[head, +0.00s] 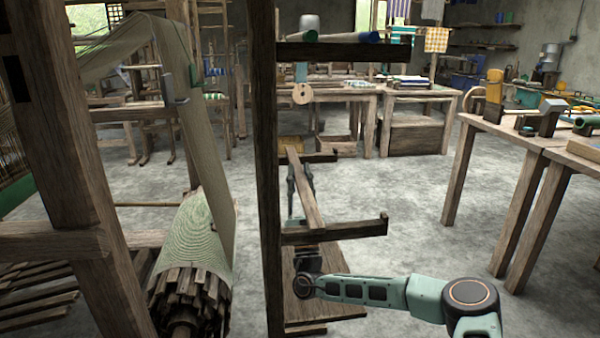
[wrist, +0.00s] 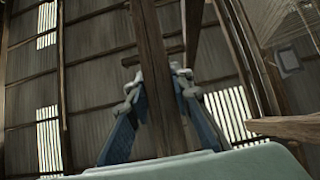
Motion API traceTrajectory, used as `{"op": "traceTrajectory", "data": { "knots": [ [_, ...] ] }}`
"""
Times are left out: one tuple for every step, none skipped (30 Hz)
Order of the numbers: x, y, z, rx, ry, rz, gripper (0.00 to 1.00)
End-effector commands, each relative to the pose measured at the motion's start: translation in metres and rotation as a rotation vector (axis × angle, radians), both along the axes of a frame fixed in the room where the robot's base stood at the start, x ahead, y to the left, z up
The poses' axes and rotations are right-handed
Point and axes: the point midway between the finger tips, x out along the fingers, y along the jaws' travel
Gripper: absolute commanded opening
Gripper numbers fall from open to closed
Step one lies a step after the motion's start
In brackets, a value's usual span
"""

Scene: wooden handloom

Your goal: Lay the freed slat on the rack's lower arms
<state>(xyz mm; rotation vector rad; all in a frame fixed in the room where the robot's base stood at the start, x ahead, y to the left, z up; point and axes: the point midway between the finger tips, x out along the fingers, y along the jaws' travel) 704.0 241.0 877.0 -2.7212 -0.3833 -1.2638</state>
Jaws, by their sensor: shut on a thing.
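The wooden slat (head: 303,188) is between the fingers of my gripper (head: 300,178), which is shut on it from below. It runs from the far lower arm (head: 318,157) of the rack to the near lower arm (head: 345,230), seen lengthwise in the head view. Its near end overlaps the top edge of the near arm; I cannot tell whether it touches either arm. In the wrist view the slat (wrist: 152,75) rises between both fingers of my gripper (wrist: 155,85), with a dark crosspiece near it.
The rack's post (head: 266,130) stands just left of the slat, and its upper arm (head: 340,52) is overhead. The warp beam (head: 195,240) with several slats around it is to the left. A workbench (head: 505,135) stands right; open floor lies between.

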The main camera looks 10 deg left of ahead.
Motion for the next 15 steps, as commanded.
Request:
{"op": "traceTrajectory", "data": {
  "knots": [
    [0.0, -0.0001, -0.001, 0.0, -0.001, 0.0, 0.0],
    [0.0, -0.0001, -0.0011, 0.0, -0.001, 0.0, 0.0],
    [-0.0001, -0.0001, -0.0012, 0.0, -0.001, 0.0, 0.0],
    [-0.0001, -0.0001, -0.0012, 0.0, -0.001, 0.0, 0.0],
    [0.0, -0.0001, -0.0011, 0.0, -0.001, 0.0, 0.0],
    [-0.0001, -0.0001, -0.0011, 0.0, -0.001, 0.0, 0.0],
    [0.0, -0.0001, -0.001, 0.0, -0.001, 0.0, 0.0],
    [-0.0001, -0.0001, -0.0011, 0.0, -0.001, 0.0, 0.0],
    [0.0, -0.0001, -0.001, 0.0, -0.001, 0.0, 0.0],
    [-0.0001, -0.0001, -0.0011, 0.0, -0.001, 0.0, 0.22],
    [0.0, -0.0001, -0.001, 0.0, -0.001, 0.0, 0.26],
    [0.0, -0.0001, -0.0011, 0.0, -0.001, 0.0, 0.3],
    [-0.0001, -0.0001, -0.0011, 0.0, -0.001, 0.0, 0.33],
    [0.0, -0.0001, -0.0011, 0.0, -0.001, 0.0, 0.37],
    [0.0, -0.0001, -0.0011, 0.0, -0.001, 0.0, 0.41]
  ]
}}
